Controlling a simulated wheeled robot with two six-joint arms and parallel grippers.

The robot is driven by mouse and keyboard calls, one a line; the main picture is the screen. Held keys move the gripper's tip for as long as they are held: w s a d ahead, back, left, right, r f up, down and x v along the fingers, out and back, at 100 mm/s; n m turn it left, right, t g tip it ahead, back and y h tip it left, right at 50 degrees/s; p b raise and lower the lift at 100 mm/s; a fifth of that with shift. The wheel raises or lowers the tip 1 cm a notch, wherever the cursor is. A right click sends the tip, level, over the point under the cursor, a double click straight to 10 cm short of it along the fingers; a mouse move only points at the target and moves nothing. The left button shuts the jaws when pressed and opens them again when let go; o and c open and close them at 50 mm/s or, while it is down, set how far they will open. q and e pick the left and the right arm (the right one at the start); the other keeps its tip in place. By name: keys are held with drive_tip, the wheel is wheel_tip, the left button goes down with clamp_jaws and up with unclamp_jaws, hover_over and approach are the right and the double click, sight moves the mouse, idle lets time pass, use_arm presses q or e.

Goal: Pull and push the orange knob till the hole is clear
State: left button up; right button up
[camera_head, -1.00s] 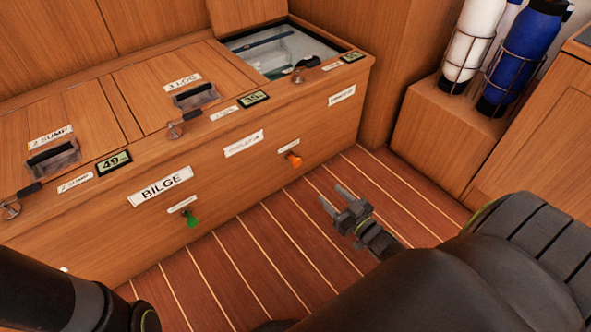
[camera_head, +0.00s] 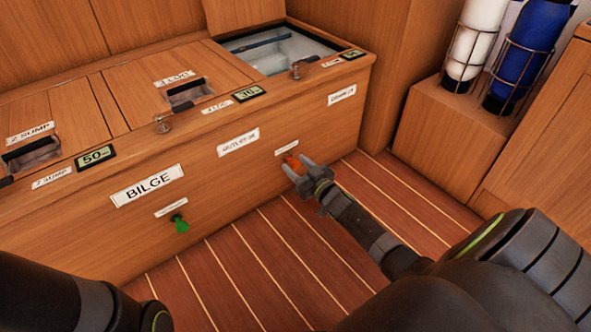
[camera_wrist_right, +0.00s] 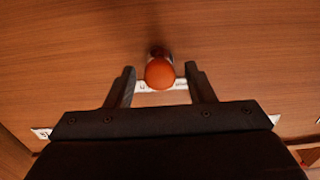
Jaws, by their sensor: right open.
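The orange knob (camera_head: 292,162) sticks out of the front of the wooden bilge box (camera_head: 235,190), near its right end. My right gripper (camera_head: 297,165) is at the knob in the head view. In the right wrist view the orange knob (camera_wrist_right: 160,73) lies between the two open fingers of the right gripper (camera_wrist_right: 160,85), with a gap on both sides. An open hatch (camera_head: 285,50) at the box's right end shows a pale interior. Which hole the task means I cannot tell. My left gripper is out of view.
A green knob (camera_head: 180,224) sits lower left on the same front, near the BILGE label (camera_head: 147,186). Lids with small displays (camera_head: 95,157) line the top. White (camera_head: 475,45) and blue bottles (camera_head: 527,50) stand in racks at right. The striped floor (camera_head: 270,260) is clear.

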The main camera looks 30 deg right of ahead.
drive_tip(key=shift+w, duration=0.5)
